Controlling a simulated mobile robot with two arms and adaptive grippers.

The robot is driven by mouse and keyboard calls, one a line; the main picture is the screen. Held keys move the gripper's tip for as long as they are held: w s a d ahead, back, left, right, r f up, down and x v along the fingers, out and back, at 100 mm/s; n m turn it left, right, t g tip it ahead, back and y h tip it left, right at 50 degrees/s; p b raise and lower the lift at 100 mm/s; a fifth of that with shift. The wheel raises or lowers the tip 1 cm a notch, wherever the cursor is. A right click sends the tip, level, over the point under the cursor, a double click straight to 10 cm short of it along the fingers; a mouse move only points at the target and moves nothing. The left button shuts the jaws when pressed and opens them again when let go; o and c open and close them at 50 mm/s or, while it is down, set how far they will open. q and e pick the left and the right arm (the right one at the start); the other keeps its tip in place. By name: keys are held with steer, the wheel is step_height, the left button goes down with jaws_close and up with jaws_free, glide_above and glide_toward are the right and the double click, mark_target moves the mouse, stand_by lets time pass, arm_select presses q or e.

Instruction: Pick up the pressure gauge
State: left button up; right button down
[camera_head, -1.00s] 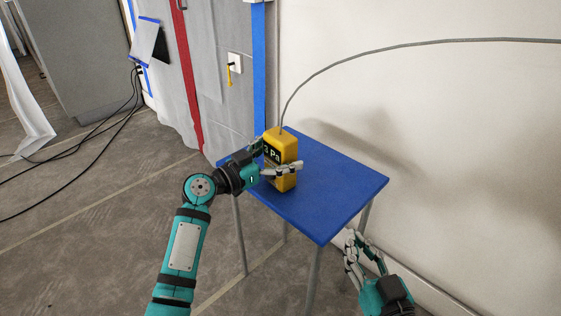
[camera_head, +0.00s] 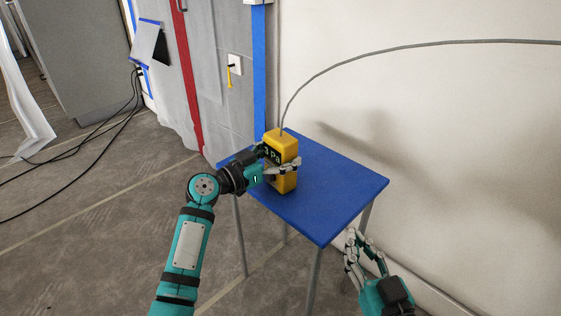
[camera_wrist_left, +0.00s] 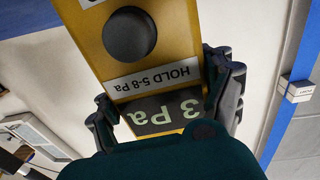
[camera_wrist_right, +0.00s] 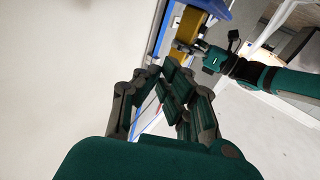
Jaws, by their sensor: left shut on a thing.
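The pressure gauge (camera_head: 287,150) is a yellow box with a dark display reading 3 Pa and a grey hose from its top. It stands upright over the blue table; I cannot tell whether its base touches the top. My left gripper (camera_head: 280,166) is shut around its sides. In the left wrist view, the gauge (camera_wrist_left: 165,50) shows a round black knob and a "HOLD 5-8 Pa" label between my left fingers (camera_wrist_left: 172,95). My right gripper (camera_head: 358,240) is empty beside the table's front right edge; its fingertips (camera_wrist_right: 160,75) are near each other, with any gap unclear.
The small blue table (camera_head: 335,185) has bare top to the right of the gauge. A white wall (camera_head: 440,130) stands behind it. The grey hose (camera_head: 400,50) arcs off to the right. Black cables (camera_head: 90,150) lie on the floor at left.

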mark_target(274, 147)
arm_select(q)
steer(key=shift+c, duration=0.7)
steer(key=shift+r, duration=0.2)
